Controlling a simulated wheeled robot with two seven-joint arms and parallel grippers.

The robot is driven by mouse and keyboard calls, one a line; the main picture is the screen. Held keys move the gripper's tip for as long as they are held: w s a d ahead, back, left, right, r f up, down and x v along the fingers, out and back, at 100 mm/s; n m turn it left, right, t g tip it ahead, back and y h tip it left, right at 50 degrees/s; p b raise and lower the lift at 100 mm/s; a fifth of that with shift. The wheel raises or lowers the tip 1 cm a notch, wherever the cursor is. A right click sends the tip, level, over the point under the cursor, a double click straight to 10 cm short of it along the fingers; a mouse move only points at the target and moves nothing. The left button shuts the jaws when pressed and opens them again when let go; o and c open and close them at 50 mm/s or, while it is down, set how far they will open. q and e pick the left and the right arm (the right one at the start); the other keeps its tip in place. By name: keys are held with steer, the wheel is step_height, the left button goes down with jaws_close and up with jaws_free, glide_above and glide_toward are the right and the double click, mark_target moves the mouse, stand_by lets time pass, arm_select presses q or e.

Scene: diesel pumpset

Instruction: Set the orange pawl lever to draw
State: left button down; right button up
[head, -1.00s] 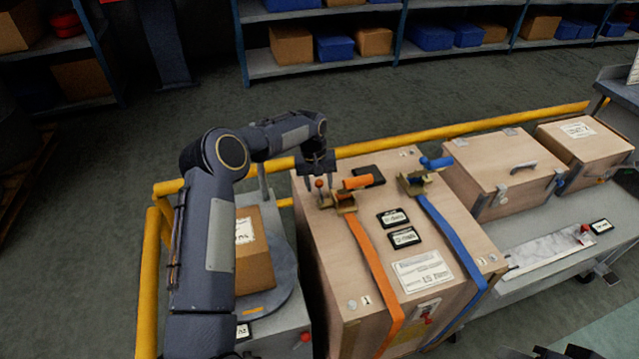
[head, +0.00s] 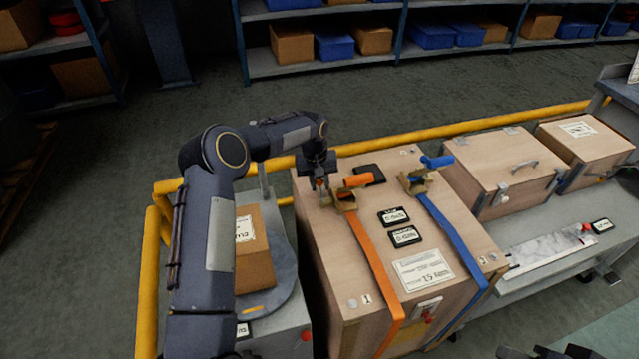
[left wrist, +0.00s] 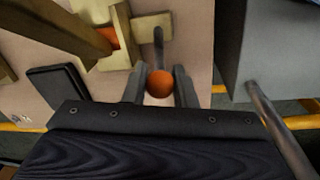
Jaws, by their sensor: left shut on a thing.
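The orange pawl lever's round knob (left wrist: 160,84) sits between the two fingers of my left gripper (left wrist: 160,86) in the left wrist view, on a thin grey stem. In the head view my left gripper (head: 322,188) points down over the far left part of the large wooden crate (head: 375,185) and is shut on the knob, mostly hiding it. The lever belongs to the brass ratchet (head: 346,200) of the orange strap (head: 368,255), just right of the fingers.
A second ratchet with a blue handle (head: 437,162) and blue strap (head: 450,235) is on the same crate. Dark flat boxes (head: 405,236) lie between the straps. A yellow rail (head: 400,143) runs behind. Dark parts, possibly my right gripper (head: 540,352), show at the bottom edge.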

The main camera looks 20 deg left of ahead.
arm_select(q)
steer(key=t+y+b, duration=0.1)
steer(key=b, duration=0.2)
steer(key=s+d+t+b, duration=0.1)
steer(key=b, duration=0.2)
steer(key=shift+r+y, duration=0.2)
steer(key=shift+y, duration=0.2)
steer(key=shift+s+r+t+b, duration=0.15)
steer(key=shift+r+t+b, duration=0.15)
steer(key=shift+t+b, duration=0.3)
steer(key=shift+r, duration=0.15)
steer(key=c, duration=1.2)
jaws_free()
steer(key=shift+y, duration=0.3)
steer(key=v, duration=0.7)
steer(key=shift+s+r, duration=0.15)
steer(key=shift+r, duration=0.25)
